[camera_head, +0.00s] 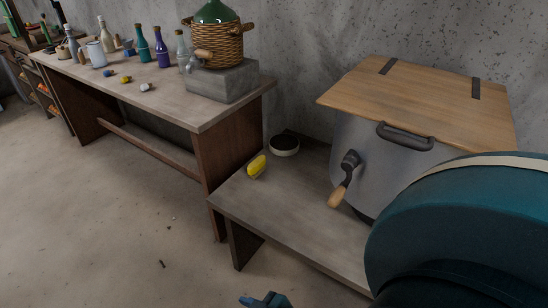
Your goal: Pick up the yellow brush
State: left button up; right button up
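The yellow brush (257,164) lies at the back left of the low grey bench (280,215), left of a small round pot with dark contents (284,145). Its yellow top is visible, with a paler underside. Nothing is holding it. I see no pair of gripper fingertips clearly. A small blue part pokes in at the bottom edge, and I cannot tell what it belongs to. A large teal rounded part, apparently my own arm, fills the lower right and hides the bench's right end.
A metal container with a wooden lid (415,95) and a cranked handle (344,180) stands on the bench right of the brush. A taller table (185,100) with bottles and a wicker-covered jug (217,45) stands to the left. The front of the bench is clear.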

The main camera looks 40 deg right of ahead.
aim_at(257, 167)
jog(key=i+j+z, duration=0.25)
jog(key=z, duration=0.2)
jog(key=i+j+z, duration=0.7)
jog(key=j+z, duration=0.2)
jog(key=i+j+z, duration=0.15)
jog(key=j+z, duration=0.3)
jog(key=i+j+z, duration=0.15)
jog(key=i, duration=0.35)
jog(key=i+j+z, duration=0.1)
jog(key=i+j, duration=0.15)
jog(key=i, duration=0.25)
